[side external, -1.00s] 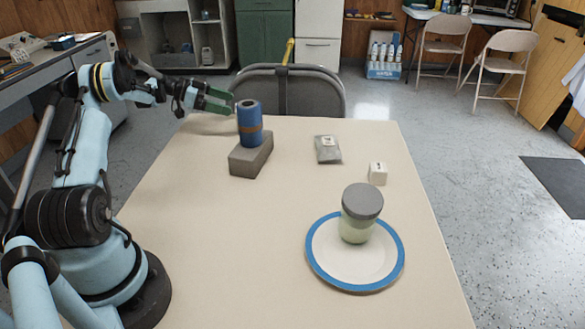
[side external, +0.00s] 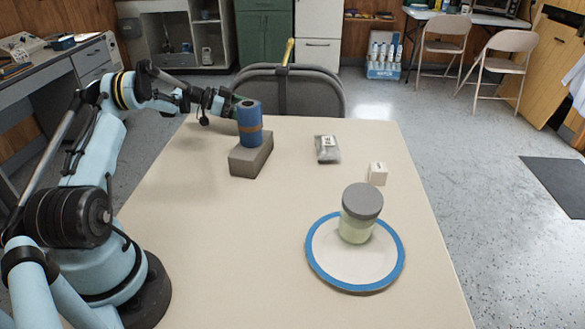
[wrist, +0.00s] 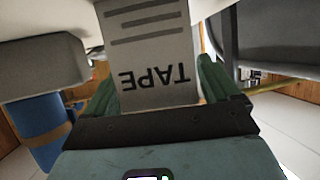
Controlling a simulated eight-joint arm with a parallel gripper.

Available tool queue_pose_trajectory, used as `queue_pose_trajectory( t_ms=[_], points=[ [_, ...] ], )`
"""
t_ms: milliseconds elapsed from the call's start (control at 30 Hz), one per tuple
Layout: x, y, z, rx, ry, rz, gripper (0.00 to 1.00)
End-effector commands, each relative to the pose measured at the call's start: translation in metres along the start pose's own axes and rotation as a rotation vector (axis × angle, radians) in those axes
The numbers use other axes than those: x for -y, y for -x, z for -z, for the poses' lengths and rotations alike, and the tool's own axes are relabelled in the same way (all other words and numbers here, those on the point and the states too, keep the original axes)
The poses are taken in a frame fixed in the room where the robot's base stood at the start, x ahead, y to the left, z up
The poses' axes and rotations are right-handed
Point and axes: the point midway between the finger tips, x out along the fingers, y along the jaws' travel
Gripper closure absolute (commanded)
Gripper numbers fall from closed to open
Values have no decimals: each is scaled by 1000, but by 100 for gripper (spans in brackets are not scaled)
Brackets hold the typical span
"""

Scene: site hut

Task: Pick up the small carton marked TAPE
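The small white carton marked TAPE (wrist: 155,60) shows in the wrist view, its lettering upside down. It lies between the two green fingers of my gripper (wrist: 162,95), one finger close along each side. I cannot tell whether the fingers press on it. In the side view my gripper (side external: 236,103) is at the far left of the table, and its fingertips are largely hidden behind the blue cylinder (side external: 250,122). The carton cannot be made out in that view.
The blue cylinder with a brown band stands on a grey block (side external: 248,164), close in front of my gripper. A grey packet (side external: 328,155), a small white cube (side external: 377,174) and a lidded jar (side external: 357,228) on a blue-rimmed plate (side external: 318,268) are further right. A chair (side external: 330,95) stands behind the table.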

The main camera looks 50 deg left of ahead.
Motion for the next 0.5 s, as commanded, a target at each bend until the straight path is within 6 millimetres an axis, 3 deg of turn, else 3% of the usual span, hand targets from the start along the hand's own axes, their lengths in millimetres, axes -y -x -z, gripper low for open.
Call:
queue_pose_trajectory(
  t_ms=[33,300,500],
  points=[
    [0,0,0,0,0,0,20],
    [0,0,0,0,0,0,59],
    [0,1,1,0,0,0,60]
  ],
)
